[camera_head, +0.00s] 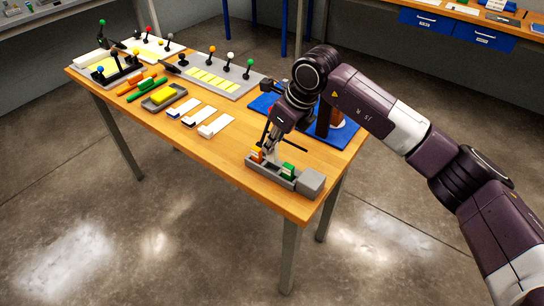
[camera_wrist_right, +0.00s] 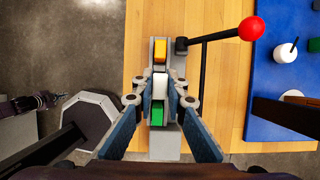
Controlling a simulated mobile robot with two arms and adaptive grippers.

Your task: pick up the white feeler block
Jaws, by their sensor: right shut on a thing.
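The white feeler block (camera_wrist_right: 159,84) stands in a narrow grey holder (camera_wrist_right: 163,148), between an orange block (camera_wrist_right: 160,51) and a green block (camera_wrist_right: 157,114). In the head view the grey holder (camera_head: 312,183) lies near the table's front right corner, with the orange block (camera_head: 257,155) and green block (camera_head: 288,171) showing. My right gripper (camera_head: 271,156) reaches down into the holder between them. In the wrist view my right gripper (camera_wrist_right: 160,97) has its fingers on both sides of the white block and is shut on it.
A black lever with a red ball (camera_wrist_right: 251,28) sticks out beside the holder. A blue mat (camera_wrist_right: 273,115) with a white cylinder (camera_wrist_right: 285,53) lies to the right. White-and-coloured strips (camera_head: 215,125) and a yellow block in a tray (camera_head: 163,97) lie left on the table.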

